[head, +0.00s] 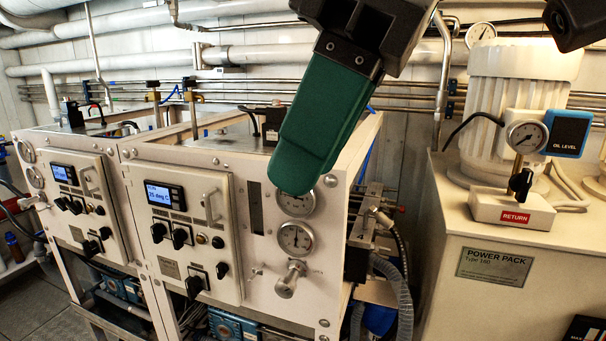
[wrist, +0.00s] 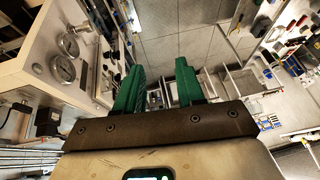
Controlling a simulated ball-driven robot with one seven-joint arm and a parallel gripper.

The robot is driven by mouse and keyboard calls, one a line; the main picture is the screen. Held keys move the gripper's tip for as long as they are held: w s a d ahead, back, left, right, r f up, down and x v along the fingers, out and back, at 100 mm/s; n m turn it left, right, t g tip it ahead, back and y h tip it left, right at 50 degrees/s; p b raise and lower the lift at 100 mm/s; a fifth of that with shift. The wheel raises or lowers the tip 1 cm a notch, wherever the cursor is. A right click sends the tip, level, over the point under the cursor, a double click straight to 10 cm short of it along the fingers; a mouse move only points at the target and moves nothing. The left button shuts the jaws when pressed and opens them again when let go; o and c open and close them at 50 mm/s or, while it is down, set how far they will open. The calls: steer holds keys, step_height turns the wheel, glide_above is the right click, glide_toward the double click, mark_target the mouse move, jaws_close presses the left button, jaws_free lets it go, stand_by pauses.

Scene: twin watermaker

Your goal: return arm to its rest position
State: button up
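My gripper (head: 296,172) has thick green fingers and hangs from the top middle of the head view, pointing down and slightly left. It covers part of the front panel of the right watermaker cabinet (head: 232,262) and overlaps its upper gauge. The gap to that panel cannot be judged from here. In the wrist view my gripper (wrist: 160,78) shows two green fingers apart, with nothing between them.
A left cabinet (head: 72,205) stands beside the right one. The power pack (head: 490,285) with its oil level gauge (head: 526,137) stands at the right. Pipes (head: 240,56) run along the back wall. In the wrist view a gauge panel (wrist: 40,73) is close at the left.

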steer(key=w+d+f+m+t+y+b, duration=0.1)
steer(key=w+f+m+y, duration=0.15)
steer(key=w+f, duration=0.45)
steer(key=w+d+f+m+t+y, duration=0.1)
steer(key=w+f+m+y, duration=0.3)
steer(key=f, duration=0.6)
steer(key=w+d+f+m+t+h+b, duration=0.1)
steer(key=d+f+m, duration=0.15)
steer(key=f, duration=0.75)
steer(key=d+f+m+t+h, duration=0.15)
steer(key=d+f, duration=0.25)
steer(key=f, duration=0.6)
steer(key=s+d+f+m+h, duration=0.1)
steer(key=s+d+f+h, duration=0.1)
steer(key=s+d+f, duration=0.3)
steer(key=s+d+f+m+g+h+b, duration=0.1)
steer(key=s+f, duration=0.2)
steer(key=f, duration=0.5)
steer(key=s+d+f+m+h, duration=0.1)
steer(key=s+d+f+h, duration=0.1)
steer(key=s+f, duration=0.3)
steer(key=s+d+f+g+h, duration=0.1)
steer(key=s+d+f+h, duration=0.1)
steer(key=s+d+f, duration=0.3)
steer(key=s+d+f+m+g+h, duration=0.1)
steer(key=s+d+f, duration=0.3)
steer(key=s, duration=0.7)
steer(key=shift+s+d+f+g+h+b, duration=0.2)
steer(key=shift+d+f+g+h+b, duration=0.15)
steer(key=shift+d+g+h, duration=0.2)
